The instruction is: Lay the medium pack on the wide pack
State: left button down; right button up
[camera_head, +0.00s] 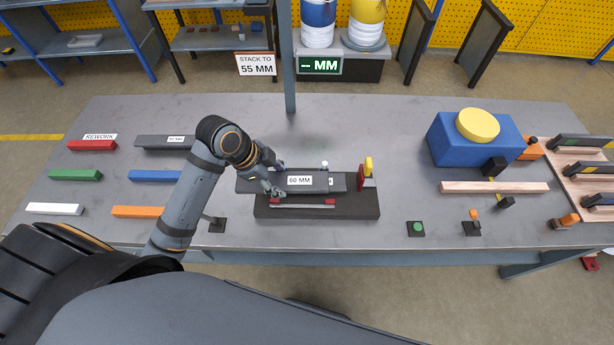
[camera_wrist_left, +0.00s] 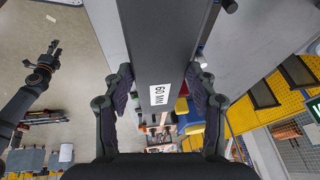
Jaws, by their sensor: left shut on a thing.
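My left gripper (camera_head: 274,177) is shut on a long dark grey pack (camera_head: 299,180) with a white "60 MM" label. In the left wrist view, the fingers (camera_wrist_left: 161,90) press on both sides of this pack (camera_wrist_left: 165,50). The pack is over a dark fixture base (camera_head: 368,203); I cannot tell if it touches what is below. A grey end showing past its right end (camera_head: 338,182) may be another pack under it. Another dark grey pack (camera_head: 155,141) with a small label lies at the back left. My right gripper (camera_wrist_left: 45,60) seems to show small at the left of the left wrist view.
A red stop (camera_head: 361,178) with a yellow part stands at the fixture's right end. Coloured bars, red (camera_head: 92,145), green (camera_head: 75,175) and blue (camera_head: 155,176), lie left. A blue block (camera_head: 455,140) and wooden bar (camera_head: 495,187) lie right. A sign (camera_head: 256,64) reads "STACK TO 55 MM".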

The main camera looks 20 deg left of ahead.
pick_arm(q)
jog(key=w+d+f, duration=0.1)
jog(key=w+f, duration=0.1)
jog(key=w, duration=0.1)
jog(key=w+d+f+p, duration=0.1)
jog(key=w+f, duration=0.1)
jog(key=w, duration=0.1)
jog(key=w+d+f+p, duration=0.1)
jog(key=w+d+f, duration=0.1)
jog(key=w+f, duration=0.1)
jog(key=shift+w+d+f, duration=0.15)
jog(key=shift+w+f, duration=0.15)
jog(key=shift+f, duration=0.2)
notch_tip(320, 180, down, 3)
jog(key=shift+w+f+p, duration=0.1)
jog(key=shift+p, duration=0.65)
jog(key=shift+f, duration=0.1)
pick_arm(e)
jog(key=r, duration=0.3)
jog(key=shift+w+d+r, duration=0.3)
jog(key=shift+w+r, duration=0.05)
jog(key=shift+w, duration=0.05)
pick_arm(q)
jog(key=shift+f, duration=0.1)
jog(key=c, duration=0.8)
grip_release()
jog(key=o, duration=0.4)
pick_arm(e)
jog(key=shift+d, duration=0.2)
